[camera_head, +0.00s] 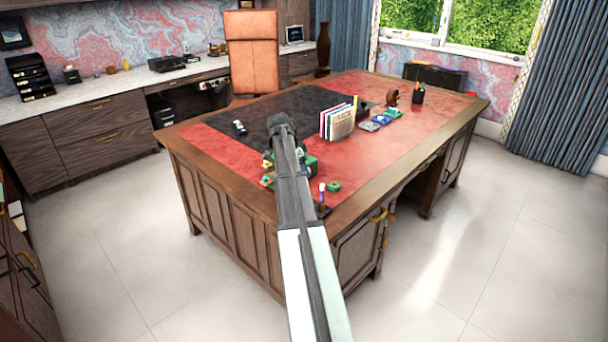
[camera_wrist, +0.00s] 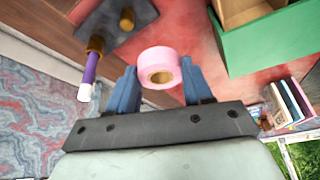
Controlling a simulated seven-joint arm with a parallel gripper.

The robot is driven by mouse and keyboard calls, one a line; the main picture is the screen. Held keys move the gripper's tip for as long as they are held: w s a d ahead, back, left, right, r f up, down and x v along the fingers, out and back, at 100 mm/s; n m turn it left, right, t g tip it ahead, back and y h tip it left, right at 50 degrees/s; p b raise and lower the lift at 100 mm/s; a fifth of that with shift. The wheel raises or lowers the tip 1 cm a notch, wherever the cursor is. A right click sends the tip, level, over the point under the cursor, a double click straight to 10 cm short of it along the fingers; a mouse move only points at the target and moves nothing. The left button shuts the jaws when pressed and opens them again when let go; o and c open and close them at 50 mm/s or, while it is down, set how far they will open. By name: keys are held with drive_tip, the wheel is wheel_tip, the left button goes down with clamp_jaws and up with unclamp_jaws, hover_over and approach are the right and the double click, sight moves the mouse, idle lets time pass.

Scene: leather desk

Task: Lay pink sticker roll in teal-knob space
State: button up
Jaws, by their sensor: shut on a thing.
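The pink sticker roll (camera_wrist: 150,58) is between the two blue fingers of my gripper (camera_wrist: 159,76) in the wrist view. The fingers touch it on both sides, and its tan core faces the camera. A green box (camera_wrist: 268,42) with tan inner parts is at the upper right of that view, apart from the roll. In the head view the green box (camera_head: 312,164) stands on the desk, partly hidden by my arm. I cannot make out a teal knob in either view. My arm hides the roll in the head view.
A dark stand (camera_wrist: 112,38) holds a purple, white-tipped thing (camera_wrist: 90,73) near the roll. A green ring (camera_head: 334,186) lies on the red leather desk (camera_head: 375,165). Upright books (camera_head: 338,121) and a pen cup (camera_head: 418,95) stand farther back. The red front right area is mostly clear.

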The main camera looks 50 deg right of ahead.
drive_tip(key=w+n+t+y, duration=0.2)
drive_tip(key=w+n+t, duration=0.3)
drive_tip(key=w+n, duration=0.6)
drive_tip(key=r+n, duration=0.1)
drive_tip(key=n, duration=0.5)
drive_tip(key=shift+n+t, duration=0.3)
drive_tip(key=shift+t, duration=0.1)
drive_tip(key=shift+f, duration=0.2)
drive_tip(key=shift+f, duration=2.65)
drive_tip(key=o, duration=1.1)
drive_tip(key=v, duration=1.3)
drive_tip(key=shift+d+r+y, duration=0.15)
drive_tip(key=shift+r+y, duration=0.15)
drive_tip(key=shift+r, duration=0.15)
